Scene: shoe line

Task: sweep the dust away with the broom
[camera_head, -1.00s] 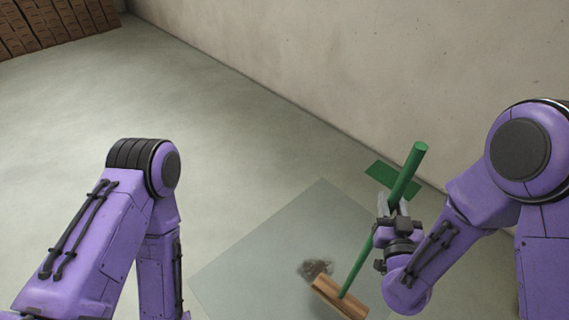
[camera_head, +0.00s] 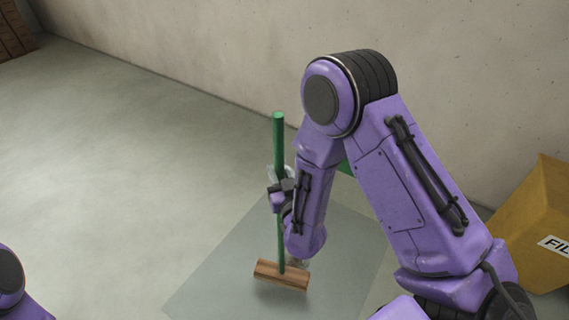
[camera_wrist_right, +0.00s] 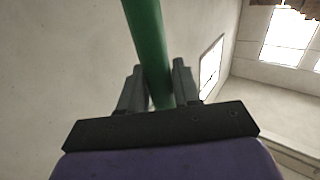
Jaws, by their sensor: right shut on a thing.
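My right gripper (camera_head: 277,184) is shut on the green handle of the broom (camera_head: 279,145). The handle stands nearly upright, with its top end above the fingers. The wooden broom head (camera_head: 281,275) is at the lower end, over the grey translucent sheet (camera_head: 215,270) on the floor; I cannot tell whether it touches. In the right wrist view the green handle (camera_wrist_right: 148,40) runs between the two fingers (camera_wrist_right: 153,90). The dust is not clearly visible now; a faint dark patch lies behind the broom head, by my right arm. My left gripper is out of view.
A yellow-brown box (camera_head: 535,225) with a label stands at the right. A green flat piece (camera_head: 345,168) shows partly behind my right arm. The concrete wall (camera_head: 230,60) runs along the back. The floor to the left (camera_head: 90,170) is clear. Brown boxes (camera_head: 14,40) stand far left.

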